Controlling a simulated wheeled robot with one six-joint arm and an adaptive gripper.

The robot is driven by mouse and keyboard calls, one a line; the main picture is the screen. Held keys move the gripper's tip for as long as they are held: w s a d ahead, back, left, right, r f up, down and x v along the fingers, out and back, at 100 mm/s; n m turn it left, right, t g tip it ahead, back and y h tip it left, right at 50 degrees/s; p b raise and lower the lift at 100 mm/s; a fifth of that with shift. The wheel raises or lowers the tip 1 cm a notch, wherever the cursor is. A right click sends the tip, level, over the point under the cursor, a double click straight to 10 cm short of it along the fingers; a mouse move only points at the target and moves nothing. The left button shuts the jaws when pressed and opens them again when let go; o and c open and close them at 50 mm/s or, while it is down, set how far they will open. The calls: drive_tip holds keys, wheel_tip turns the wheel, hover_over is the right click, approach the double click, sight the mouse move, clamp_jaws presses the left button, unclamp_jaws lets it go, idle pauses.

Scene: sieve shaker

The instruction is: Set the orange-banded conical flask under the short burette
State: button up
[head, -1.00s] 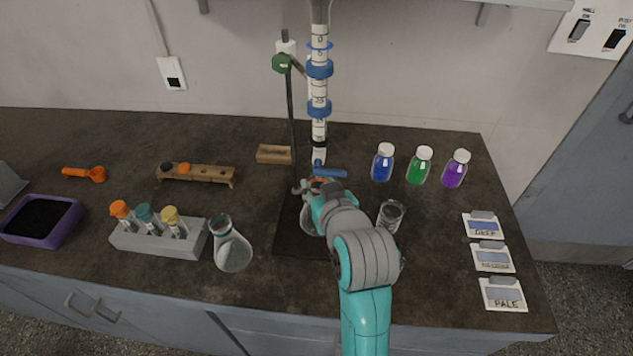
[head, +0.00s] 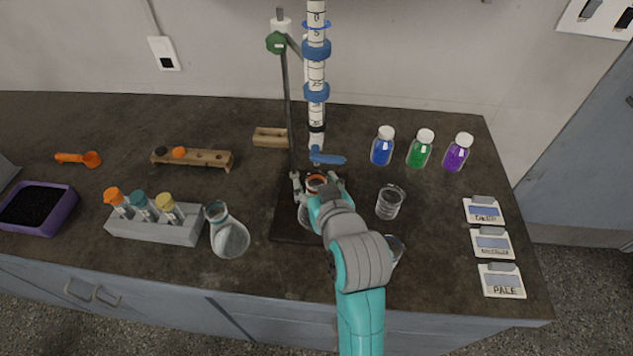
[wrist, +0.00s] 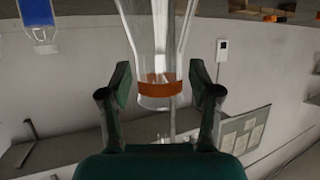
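The orange-banded conical flask (head: 304,214) stands on the dark stand base (head: 285,228), below the burette (head: 316,110) with its blue stopcock (head: 328,158). My arm hides part of the flask. My gripper (head: 317,187) is at the flask's neck, with its fingers spread on either side. In the wrist view the flask's orange band (wrist: 160,88) lies between the fingertips, with a visible gap on both sides. My gripper is open around the neck. Whether the neck is exactly under the burette tip is hard to tell.
A second conical flask (head: 228,234) stands left of the stand, beside a tube rack (head: 155,230). A glass beaker (head: 390,202) is close on the right, and another glass is partly behind my arm. Blue, green and purple bottles (head: 419,150) stand farther right.

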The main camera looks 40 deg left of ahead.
drive_tip(key=shift+r, duration=0.1)
drive_tip(key=shift+s+d+r, duration=0.1)
drive_tip(key=shift+s+d, duration=0.05)
drive_tip(key=shift+d, duration=0.05)
drive_tip(key=v, duration=1.1)
drive_tip(key=shift+s+d, duration=0.15)
drive_tip(key=shift+d, duration=0.05)
drive_tip(key=shift+r, duration=0.15)
